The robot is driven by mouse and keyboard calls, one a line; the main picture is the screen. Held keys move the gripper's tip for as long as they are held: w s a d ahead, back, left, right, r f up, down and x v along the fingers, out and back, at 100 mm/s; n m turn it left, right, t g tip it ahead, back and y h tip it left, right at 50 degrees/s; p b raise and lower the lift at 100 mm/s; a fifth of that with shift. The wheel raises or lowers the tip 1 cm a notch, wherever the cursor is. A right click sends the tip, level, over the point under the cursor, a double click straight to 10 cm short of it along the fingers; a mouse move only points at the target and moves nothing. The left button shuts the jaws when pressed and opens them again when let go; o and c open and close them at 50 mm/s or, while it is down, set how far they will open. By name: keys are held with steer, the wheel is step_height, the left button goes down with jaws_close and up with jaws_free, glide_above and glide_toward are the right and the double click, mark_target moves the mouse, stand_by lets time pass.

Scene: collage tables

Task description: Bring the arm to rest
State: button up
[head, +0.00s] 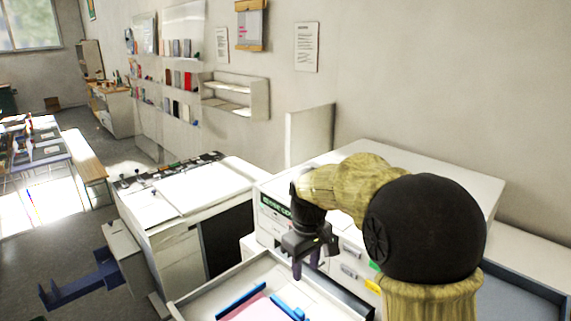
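My arm, in a yellowish sleeve with a large black joint, reaches in from the lower right in the head view. It bends over to the left and ends in my gripper (306,266), which points down. Two dark purplish fingers show with a gap between them, and I see nothing held there. The gripper hangs in front of white drawer units, above and behind an open white tray (205,299). How far it is above the tray is hard to tell.
The tray holds a pink sheet (249,308) and blue strips (240,301). A white machine (192,200) stands left of the gripper. A white-topped cabinet (420,160) stands behind the arm. A blue tray (520,292) lies at right. Floor shows at left.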

steer(key=s+d+f+m+t, duration=0.1)
steer(key=s+d+f+m, duration=0.3)
steer(key=s, duration=0.4)
steer(key=s+d+f+m+t, duration=0.1)
steer(key=s+d+f+m, duration=0.2)
steer(key=s+d, duration=0.3)
steer(key=shift+s+f+m, duration=0.4)
steer(key=shift+s+f, duration=0.25)
steer(key=shift+s, duration=0.5)
steer(key=shift+a, duration=0.1)
